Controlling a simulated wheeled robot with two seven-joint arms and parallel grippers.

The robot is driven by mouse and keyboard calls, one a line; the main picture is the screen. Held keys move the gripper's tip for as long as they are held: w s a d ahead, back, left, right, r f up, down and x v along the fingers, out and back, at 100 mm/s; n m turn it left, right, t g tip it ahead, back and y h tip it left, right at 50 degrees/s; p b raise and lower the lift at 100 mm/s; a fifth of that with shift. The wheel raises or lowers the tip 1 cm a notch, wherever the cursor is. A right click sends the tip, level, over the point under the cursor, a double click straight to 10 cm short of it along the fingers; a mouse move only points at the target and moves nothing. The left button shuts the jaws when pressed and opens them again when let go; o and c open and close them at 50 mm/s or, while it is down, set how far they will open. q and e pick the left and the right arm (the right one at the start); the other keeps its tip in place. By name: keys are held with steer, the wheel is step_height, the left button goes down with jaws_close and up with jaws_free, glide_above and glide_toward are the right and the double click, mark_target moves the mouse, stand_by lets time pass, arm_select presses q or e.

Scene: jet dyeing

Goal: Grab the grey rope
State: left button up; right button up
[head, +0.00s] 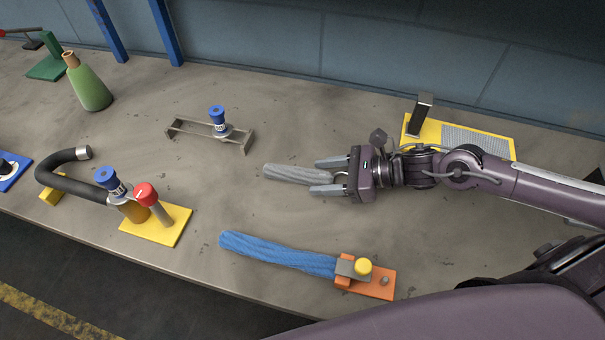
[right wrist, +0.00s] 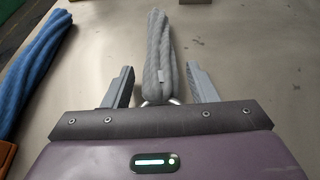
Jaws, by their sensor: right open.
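The grey rope (head: 292,172) is a short thick twisted bundle lying on the table in the middle of the head view. In the right wrist view the grey rope (right wrist: 160,62) runs away from the palm, with its near end between the two fingers. My right gripper (head: 322,176) is open, with one finger on each side of the rope's right end. The right wrist view shows a gap between each finger of the gripper (right wrist: 160,85) and the rope. My left gripper is not in view.
A blue rope (head: 275,252) lies in front, ending at an orange clamp block (head: 375,282). A metal rack (head: 182,131) with a blue-capped vial stands behind left. A yellow plate (head: 170,232) with a red-knobbed valve and black hose is at left. A yellow pad (head: 490,132) lies behind my right arm.

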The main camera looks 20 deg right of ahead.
jaws_close()
